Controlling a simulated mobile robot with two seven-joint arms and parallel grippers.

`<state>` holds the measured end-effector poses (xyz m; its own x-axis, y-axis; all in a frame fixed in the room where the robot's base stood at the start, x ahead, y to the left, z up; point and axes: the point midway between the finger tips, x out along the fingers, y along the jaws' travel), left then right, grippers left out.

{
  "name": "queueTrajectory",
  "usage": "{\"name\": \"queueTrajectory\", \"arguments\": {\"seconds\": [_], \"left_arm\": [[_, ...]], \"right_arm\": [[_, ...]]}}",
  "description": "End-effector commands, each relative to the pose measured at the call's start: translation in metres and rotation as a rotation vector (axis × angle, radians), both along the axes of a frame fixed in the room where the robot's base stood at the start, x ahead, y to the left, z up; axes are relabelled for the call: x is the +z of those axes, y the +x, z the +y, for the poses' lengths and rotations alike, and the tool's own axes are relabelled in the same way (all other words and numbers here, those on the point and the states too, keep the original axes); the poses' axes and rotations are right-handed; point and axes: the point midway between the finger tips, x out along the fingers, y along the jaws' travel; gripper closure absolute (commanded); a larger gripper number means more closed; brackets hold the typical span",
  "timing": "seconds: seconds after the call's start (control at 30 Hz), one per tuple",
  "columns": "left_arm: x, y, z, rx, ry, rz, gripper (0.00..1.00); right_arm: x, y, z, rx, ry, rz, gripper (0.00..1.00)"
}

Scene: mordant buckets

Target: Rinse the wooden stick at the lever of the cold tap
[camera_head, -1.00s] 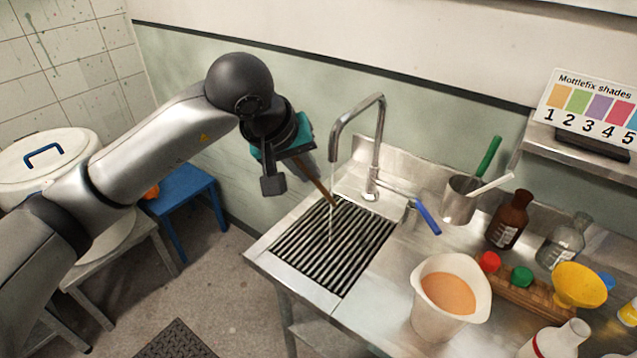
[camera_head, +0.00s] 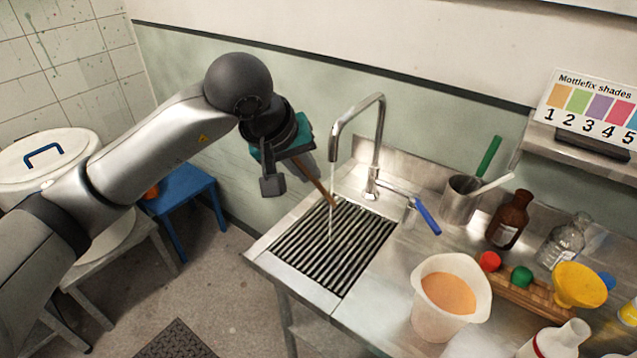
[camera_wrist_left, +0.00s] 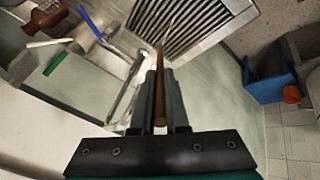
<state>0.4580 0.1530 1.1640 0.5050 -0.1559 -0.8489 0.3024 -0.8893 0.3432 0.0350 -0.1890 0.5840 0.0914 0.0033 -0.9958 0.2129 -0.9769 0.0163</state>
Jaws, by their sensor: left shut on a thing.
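My left gripper (camera_head: 300,164) is shut on the brown wooden stick (camera_head: 321,187), left of the tap and above the sink's left side. In the left wrist view the stick (camera_wrist_left: 160,75) runs out from between the fingers (camera_wrist_left: 161,100) toward the grating. The stick slants down right, and its lower end overlaps the thin water stream (camera_head: 331,190) in the head view; I cannot tell whether it touches the water. The steel tap (camera_head: 380,135) has a blue lever (camera_head: 427,217), also seen in the left wrist view (camera_wrist_left: 89,22). My right gripper is not in view.
The slatted grating (camera_head: 340,250) lies under the spout. Right of it stand a steel pot (camera_head: 457,204) with a green-handled tool, a jug of orange liquid (camera_head: 425,312), a brown bottle (camera_head: 507,222) and a yellow funnel (camera_head: 578,287). A blue stool (camera_head: 180,190) stands left.

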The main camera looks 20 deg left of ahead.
Motion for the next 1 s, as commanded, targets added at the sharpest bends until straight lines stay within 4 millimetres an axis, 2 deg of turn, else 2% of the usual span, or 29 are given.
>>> {"name": "queueTrajectory", "arguments": {"seconds": [0.7, 1.0], "left_arm": [[-0.001, -0.041, -0.003, 0.000, 0.001, 0.000, 1.00], [0.000, -0.043, -0.003, 0.000, 0.001, 0.000, 1.00]], "right_arm": [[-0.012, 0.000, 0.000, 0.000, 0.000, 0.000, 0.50], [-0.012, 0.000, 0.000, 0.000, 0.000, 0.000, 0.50]]}}
